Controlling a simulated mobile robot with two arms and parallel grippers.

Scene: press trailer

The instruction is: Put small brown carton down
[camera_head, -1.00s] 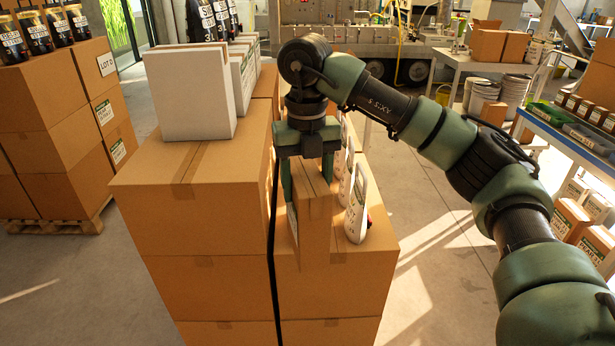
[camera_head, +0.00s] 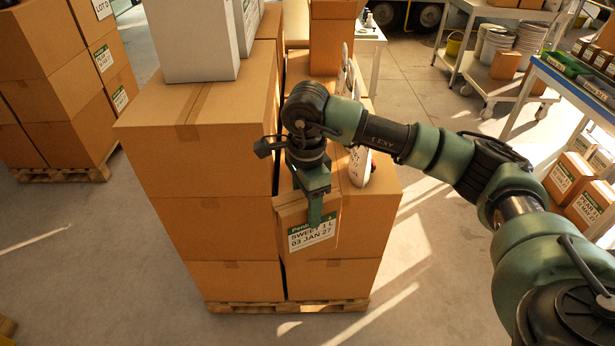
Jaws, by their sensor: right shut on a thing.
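The small brown carton (camera_head: 293,221), with a white and green label reading "03 JAN 27", is in the camera_head view at the near edge of the right-hand box stack. My right gripper (camera_head: 310,203) points down and is shut on it; one finger lies over the labelled side. The carton is slightly tilted and overlaps the stack's near face in the picture. I cannot tell whether it touches the stack. The gripper and wrist hide part of the stack's top. My left gripper is not in view.
Two stacks of large brown boxes (camera_head: 200,165) stand side by side on a pallet (camera_head: 330,306). White bottles (camera_head: 359,165) stand right of the gripper, and a brown carton (camera_head: 331,48) stands behind. A shelf (camera_head: 575,90) is at right. The floor in front is clear.

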